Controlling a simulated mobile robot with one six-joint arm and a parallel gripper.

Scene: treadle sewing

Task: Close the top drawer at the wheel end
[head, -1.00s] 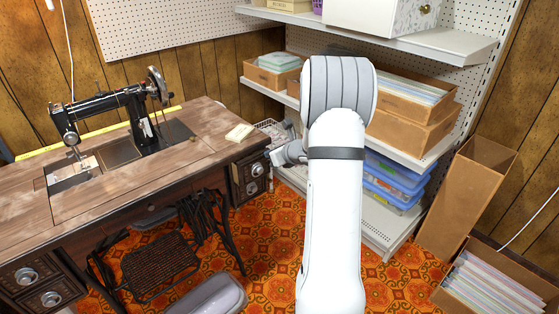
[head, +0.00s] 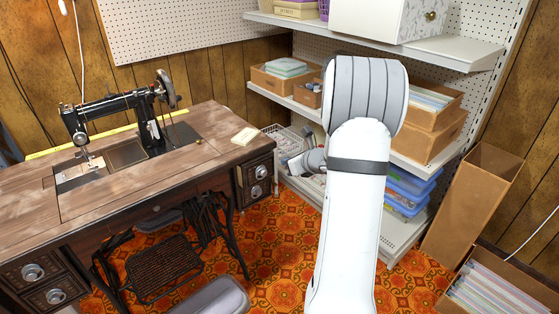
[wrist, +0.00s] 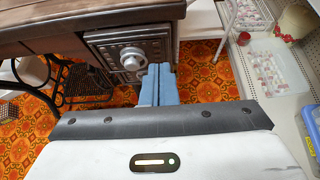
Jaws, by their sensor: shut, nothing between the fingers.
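The sewing table (head: 120,165) carries a black machine (head: 115,115) with a handwheel (head: 166,90) at its right. Below that end is a dark drawer stack with round metal knobs.
White shelving (head: 400,230) with boxes and blue bins stands close on the right. A wire basket (head: 285,140) is behind the gripper. The treadle (head: 160,272) and a grey seat (head: 215,297) are at the lower left. Patterned floor between table and shelves is open.

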